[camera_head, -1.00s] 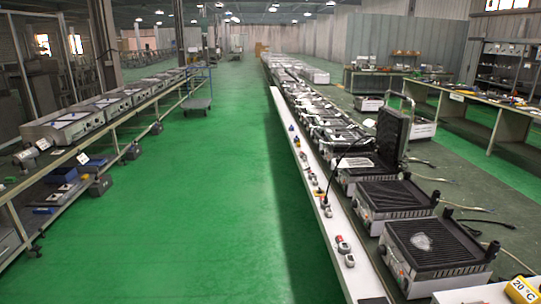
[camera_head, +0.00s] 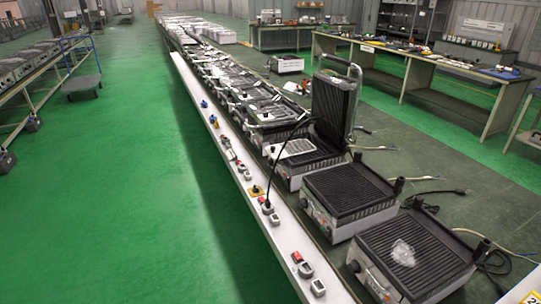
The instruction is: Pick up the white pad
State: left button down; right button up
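Neither of my grippers is in view. A whitish, crumpled-looking patch (camera_head: 403,253) lies on the ribbed plate of the nearest grill (camera_head: 420,262) at the lower right. A flat white perforated piece (camera_head: 292,148) lies at the left of the grill with the raised lid (camera_head: 333,105). A white surface with a bit of yellow (camera_head: 527,291) is cut off at the bottom right corner. I cannot tell which of these is the white pad.
Another open-plate grill (camera_head: 347,190) stands behind the nearest one. A long white ledge (camera_head: 225,165) with small switches runs along the line's left side. Green floor (camera_head: 110,190) left of it is clear. A cart (camera_head: 80,82) and workbench (camera_head: 420,65) stand farther back.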

aim_at(300, 147)
jog(key=i+j+z, duration=0.2)
jog(key=i+j+u, duration=0.2)
jog(key=i, duration=0.5)
jog(key=i+u, duration=0.2)
jog(key=i, duration=0.45)
jog(key=i+u, duration=0.2)
jog(key=i, duration=0.5)
jog(key=i+l+u, duration=0.2)
jog(key=i, duration=0.45)
